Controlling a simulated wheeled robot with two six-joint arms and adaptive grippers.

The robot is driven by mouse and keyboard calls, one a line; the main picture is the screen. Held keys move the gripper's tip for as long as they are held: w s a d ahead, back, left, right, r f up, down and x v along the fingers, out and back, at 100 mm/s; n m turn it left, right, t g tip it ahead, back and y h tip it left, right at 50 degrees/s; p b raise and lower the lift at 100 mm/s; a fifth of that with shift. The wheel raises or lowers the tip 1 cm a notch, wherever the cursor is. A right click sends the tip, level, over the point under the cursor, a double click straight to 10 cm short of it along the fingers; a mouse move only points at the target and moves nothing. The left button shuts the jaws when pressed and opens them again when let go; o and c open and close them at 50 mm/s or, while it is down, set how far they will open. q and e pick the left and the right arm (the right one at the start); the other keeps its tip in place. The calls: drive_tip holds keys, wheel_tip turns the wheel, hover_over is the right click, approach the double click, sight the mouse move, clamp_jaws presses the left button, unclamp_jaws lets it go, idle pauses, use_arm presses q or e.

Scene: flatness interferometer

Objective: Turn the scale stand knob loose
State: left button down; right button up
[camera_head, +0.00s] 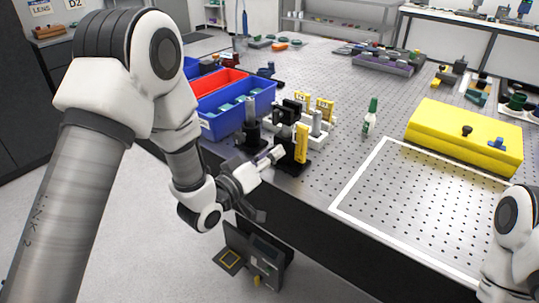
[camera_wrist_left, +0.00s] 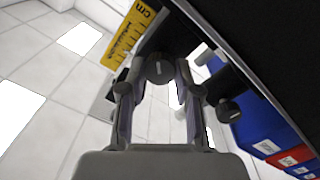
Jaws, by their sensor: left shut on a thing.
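The scale stand is a black post holder with a yellow ruler (camera_head: 301,143) standing upright on it, near the table's front left edge. In the left wrist view the yellow ruler (camera_wrist_left: 130,32) is marked "cm". A dark round knob (camera_wrist_left: 159,68) with a light line on its face sits between my left fingertips. My left gripper (camera_head: 270,156) reaches the stand from the left in the head view. In the left wrist view my left gripper (camera_wrist_left: 160,75) is shut on the knob, one finger on each side. My right gripper is outside the views.
A second dark knob (camera_wrist_left: 229,111) is beside my left finger. Blue bins (camera_head: 236,107) and a red bin (camera_head: 219,82) stand behind the stand. The white-outlined area (camera_head: 425,205) is clear.

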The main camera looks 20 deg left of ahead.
use_arm(q)
drive_tip(key=n, duration=0.4)
drive_tip(key=shift+n+p, duration=0.3)
drive_tip(key=shift+n, duration=0.1)
drive_tip(key=shift+f+n, duration=0.1)
drive_tip(key=shift+n, duration=1.8)
drive_tip(key=shift+p, duration=0.3)
drive_tip(key=c, duration=0.8)
unclamp_jaws()
drive_tip(key=shift+s, duration=0.1)
drive_tip(key=v, duration=0.7)
drive_tip(key=shift+s+f, duration=0.1)
drive_tip(key=shift+s, duration=0.05)
